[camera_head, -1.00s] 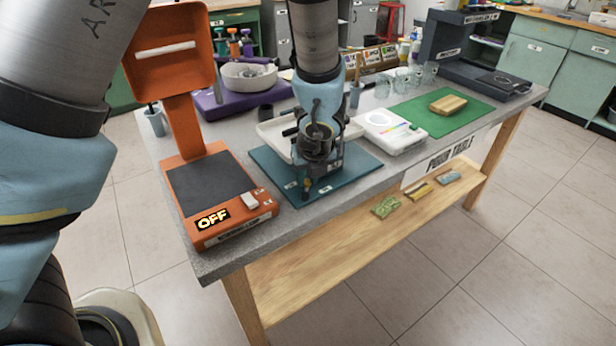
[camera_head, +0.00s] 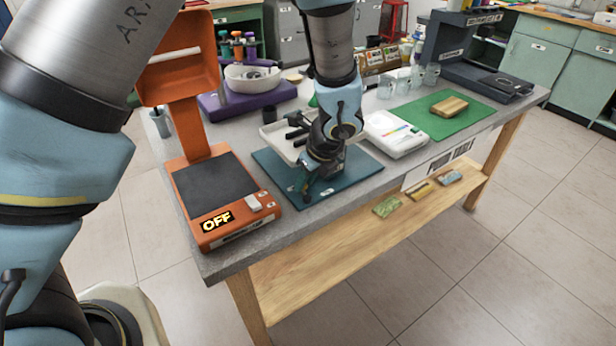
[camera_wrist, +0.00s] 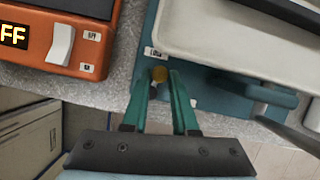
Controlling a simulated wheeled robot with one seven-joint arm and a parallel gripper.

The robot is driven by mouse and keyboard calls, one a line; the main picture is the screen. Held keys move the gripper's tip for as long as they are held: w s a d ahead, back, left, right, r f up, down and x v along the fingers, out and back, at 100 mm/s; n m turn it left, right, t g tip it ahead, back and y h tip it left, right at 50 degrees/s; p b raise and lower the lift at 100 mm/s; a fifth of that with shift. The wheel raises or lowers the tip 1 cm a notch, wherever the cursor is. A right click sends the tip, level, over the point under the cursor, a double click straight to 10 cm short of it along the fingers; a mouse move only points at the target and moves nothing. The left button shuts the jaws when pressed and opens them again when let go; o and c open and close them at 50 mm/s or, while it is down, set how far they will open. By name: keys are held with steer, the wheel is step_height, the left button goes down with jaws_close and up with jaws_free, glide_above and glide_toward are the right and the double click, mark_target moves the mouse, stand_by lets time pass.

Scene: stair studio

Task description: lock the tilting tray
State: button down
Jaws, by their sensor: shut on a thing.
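The tilting tray is a cream shallow tray (camera_head: 275,140) on a teal base plate (camera_head: 272,165) on the table. In the wrist view the tray (camera_wrist: 245,35) fills the upper right, beside the teal plate. A teal lever-like bar (camera_wrist: 262,94) lies to the right of the fingers. In the head view my gripper (camera_head: 310,188) is low over the plate's front part, and my wrist hides the knob and part of the tray.
An orange device (camera_head: 215,195) with an OFF display and white switch stands left of the plate. A white device (camera_head: 398,135) and a green mat (camera_head: 440,112) with a wooden block lie to the right. A purple stand (camera_head: 245,100) is behind. The table's front edge is close.

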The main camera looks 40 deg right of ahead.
steer(key=shift+w+a+n+y, duration=0.15)
steer(key=shift+n+y, duration=0.35)
steer(key=shift+n, duration=0.7)
steer(key=shift+a, duration=0.1)
steer(key=c, duration=0.7)
jaws_free()
steer(key=b+v, duration=0.2)
steer(key=v, duration=0.9)
